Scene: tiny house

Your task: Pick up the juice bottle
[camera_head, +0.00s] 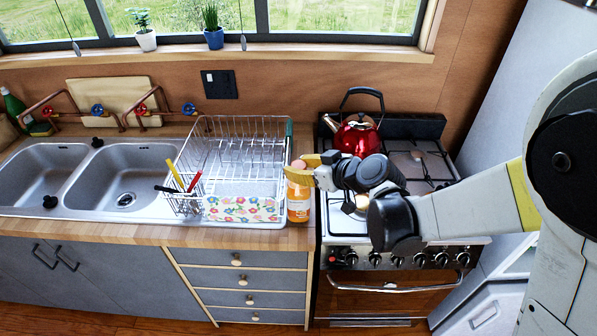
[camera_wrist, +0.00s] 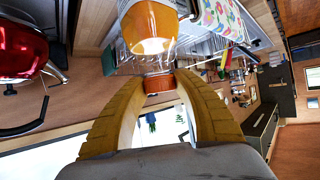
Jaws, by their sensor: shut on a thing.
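The juice bottle (camera_head: 298,203) has a clear body, an orange label and an orange cap. It stands upright at the right end of the wooden counter, beside the dish rack, in the head view. In the wrist view the bottle (camera_wrist: 150,32) is at the top, with its cap towards my palm. My gripper (camera_head: 300,173) reaches it from the right, with yellow fingers shut on its upper part near the cap. In the wrist view both fingers of my gripper (camera_wrist: 160,79) curve in on either side. I cannot tell if the bottle's base touches the counter.
A wire dish rack (camera_head: 240,150) with a floral cloth (camera_head: 241,209) and utensils stands close left of the bottle. The stove (camera_head: 345,222) with a red kettle (camera_head: 357,137) is to the right. A double sink (camera_head: 125,180) lies further left.

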